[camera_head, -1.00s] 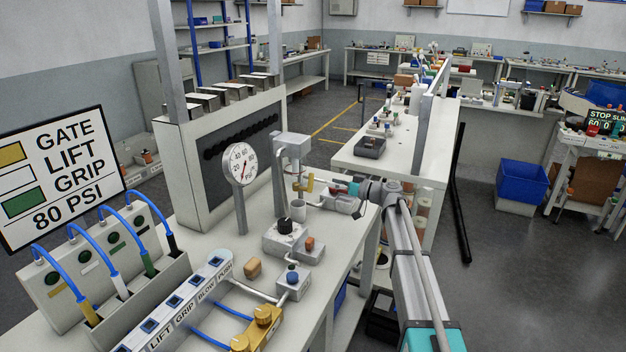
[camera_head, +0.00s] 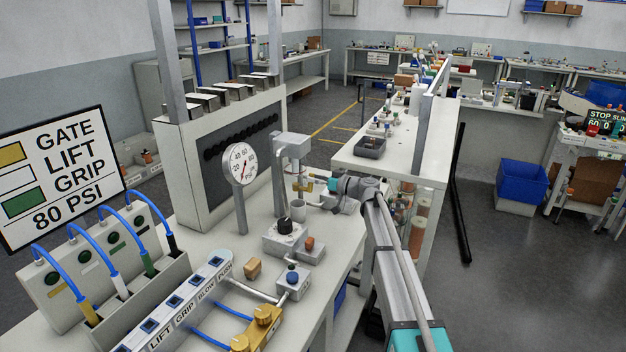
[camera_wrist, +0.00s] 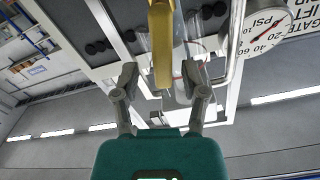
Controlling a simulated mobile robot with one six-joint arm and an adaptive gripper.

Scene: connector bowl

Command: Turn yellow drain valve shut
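The yellow drain valve handle (camera_head: 301,187) is small in the head view, on the fixture under the grey block behind the cup. In the wrist view the yellow handle (camera_wrist: 162,42) hangs large from the top edge, its lower end between my two fingertips. My gripper (camera_wrist: 160,76) is open, with a visible gap on each side of the handle. In the head view my gripper (camera_head: 317,180) is just right of the valve, and its fingers are small and partly hard to make out. The pipe behind the handle is partly hidden.
A pressure gauge (camera_head: 240,163) stands left of the valve and also shows in the wrist view (camera_wrist: 266,28). A cup (camera_head: 298,210), a black-knobbed block (camera_head: 286,228) and a blue-knobbed valve (camera_head: 292,281) stand nearer. The grey post (camera_head: 279,185) rises close by.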

